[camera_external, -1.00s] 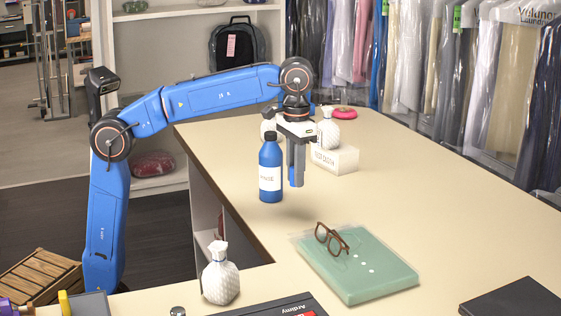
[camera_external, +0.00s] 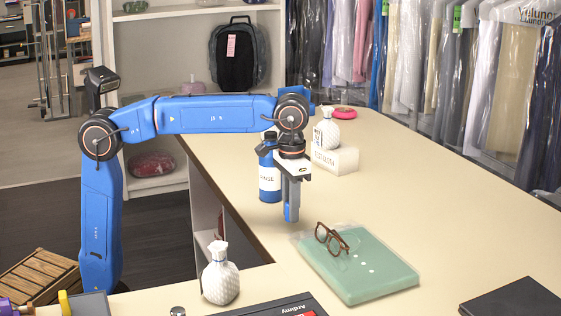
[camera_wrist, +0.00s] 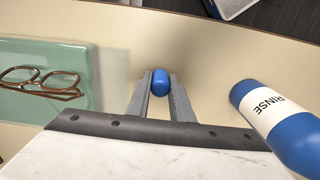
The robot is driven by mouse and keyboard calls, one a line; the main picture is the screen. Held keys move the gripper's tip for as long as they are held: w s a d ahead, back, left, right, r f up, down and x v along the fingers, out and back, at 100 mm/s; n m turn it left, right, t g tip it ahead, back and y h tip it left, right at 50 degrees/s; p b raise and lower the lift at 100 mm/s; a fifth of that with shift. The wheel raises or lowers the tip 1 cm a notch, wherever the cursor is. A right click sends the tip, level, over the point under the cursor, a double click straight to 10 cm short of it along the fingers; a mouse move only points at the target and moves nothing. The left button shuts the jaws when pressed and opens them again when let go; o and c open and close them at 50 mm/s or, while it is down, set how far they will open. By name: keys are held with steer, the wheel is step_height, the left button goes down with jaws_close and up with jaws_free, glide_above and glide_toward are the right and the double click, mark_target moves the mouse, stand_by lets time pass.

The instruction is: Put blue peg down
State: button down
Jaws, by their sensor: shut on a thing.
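The blue peg (camera_wrist: 160,82) is held between the two fingers of my gripper (camera_wrist: 161,92) in the wrist view, with its rounded end showing. In the external view my gripper (camera_external: 291,213) points straight down over the counter, and a strip of the blue peg (camera_external: 288,213) shows at the fingertips. The peg's lower end is low over the counter; I cannot tell whether it touches. The blue rinse bottle (camera_external: 268,182) stands upright just left of and behind my gripper, and it also shows at the right in the wrist view (camera_wrist: 290,130).
A green folder (camera_external: 370,272) with brown glasses (camera_external: 331,239) on it lies in front and to the right. A white box (camera_external: 338,159) and a white bottle (camera_external: 327,132) stand behind. The counter (camera_external: 440,200) to the right is clear.

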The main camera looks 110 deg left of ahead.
steer(key=shift+f, duration=1)
steer(key=shift+f, duration=0.1)
steer(key=c, duration=1.6)
jaws_free()
steer(key=shift+o, duration=0.2)
step_height(320, 180, up, 12)
steer(key=shift+r, duration=0.15)
